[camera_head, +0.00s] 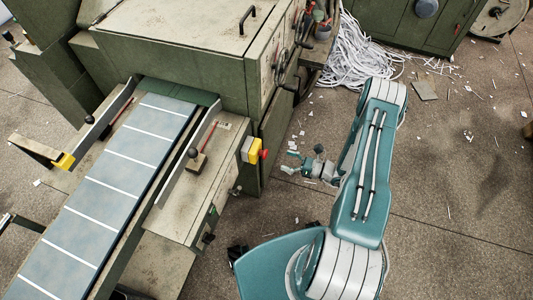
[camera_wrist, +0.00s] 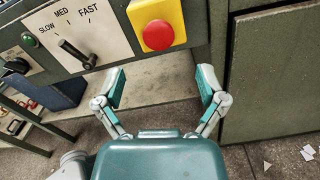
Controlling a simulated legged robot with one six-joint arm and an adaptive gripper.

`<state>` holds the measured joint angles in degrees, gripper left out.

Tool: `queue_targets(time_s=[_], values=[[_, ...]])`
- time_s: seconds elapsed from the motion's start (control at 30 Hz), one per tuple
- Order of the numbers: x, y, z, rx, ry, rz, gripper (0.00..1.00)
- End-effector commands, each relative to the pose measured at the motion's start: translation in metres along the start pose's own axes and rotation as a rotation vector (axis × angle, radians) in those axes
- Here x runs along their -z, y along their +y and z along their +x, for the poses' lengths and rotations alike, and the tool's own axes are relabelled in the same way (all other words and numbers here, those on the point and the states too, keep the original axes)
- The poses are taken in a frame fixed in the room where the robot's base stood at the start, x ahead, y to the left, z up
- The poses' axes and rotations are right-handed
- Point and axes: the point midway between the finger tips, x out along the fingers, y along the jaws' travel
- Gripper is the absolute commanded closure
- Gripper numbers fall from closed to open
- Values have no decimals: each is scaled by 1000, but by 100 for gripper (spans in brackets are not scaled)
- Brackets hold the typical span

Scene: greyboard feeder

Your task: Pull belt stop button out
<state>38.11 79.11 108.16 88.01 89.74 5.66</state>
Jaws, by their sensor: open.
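The belt stop button (camera_wrist: 158,35) is a round red knob on a yellow box at the top of the wrist view. In the head view the red button (camera_head: 264,154) sticks out from the right side of its yellow box (camera_head: 251,149), on the machine's side. My gripper (camera_wrist: 161,88) is open and empty in the wrist view, its two teal-padded fingers spread below the button and apart from it. In the head view my gripper (camera_head: 291,162) is to the right of the button, with a gap between them.
A speed panel (camera_wrist: 77,30) with a lever and SLOW, MED, FAST marks sits left of the yellow box. The striped conveyor belt (camera_head: 108,190) runs at the left. A pile of white paper strips (camera_head: 358,55) lies behind. The floor at the right is mostly open, with scraps.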

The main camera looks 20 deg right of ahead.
Motion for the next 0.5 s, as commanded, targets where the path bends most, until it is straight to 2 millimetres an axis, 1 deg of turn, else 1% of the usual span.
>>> queue_targets(time_s=[0.03,0.3,0.4,0.5], values=[[0,1,11,-6,1,0,10],[0,1,57,-6,1,-2,10],[-1,1,68,-4,1,-2,10],[-1,1,75,-3,1,-2,10]])
